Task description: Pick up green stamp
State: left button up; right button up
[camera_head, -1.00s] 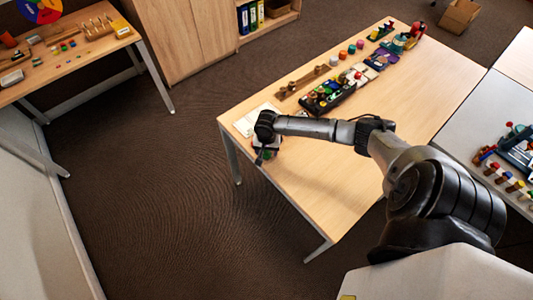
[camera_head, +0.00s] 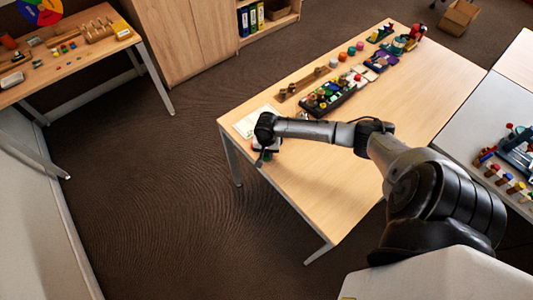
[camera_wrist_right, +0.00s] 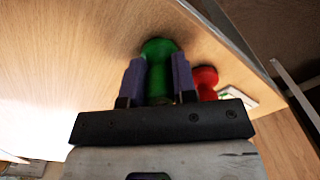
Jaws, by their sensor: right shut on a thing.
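The green stamp (camera_wrist_right: 158,58) stands between the two purple-grey fingers of my right gripper (camera_wrist_right: 160,80) in the right wrist view. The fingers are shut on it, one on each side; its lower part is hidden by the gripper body. A red stamp (camera_wrist_right: 206,80) is just to the right of the right finger. In the head view my right gripper (camera_head: 264,156) is at the near left corner of the wooden table (camera_head: 330,190), where the wrist mostly hides the stamp. My left gripper is not in view.
White paper (camera_head: 248,122) lies at the table's left end behind my wrist. A dark tray of colored pieces (camera_head: 328,96) and a wooden piece (camera_head: 300,84) lie farther back. The table's front right part is clear. A second table (camera_head: 490,115) is at right.

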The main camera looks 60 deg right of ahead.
jog(key=shift+s, duration=0.1)
notch_tip(320, 180, up, 4)
jog(key=shift+a+r+p, duration=0.1)
jog(key=shift+r+p, duration=0.1)
jog(key=shift+p, duration=0.7)
jog(key=s+d+r+p, duration=0.3)
jog(key=s+r, duration=0.3)
jog(key=s, duration=0.5)
jog(key=shift+r+p, duration=0.2)
jog(key=shift+p, duration=0.15)
jog(key=shift+s, duration=0.1)
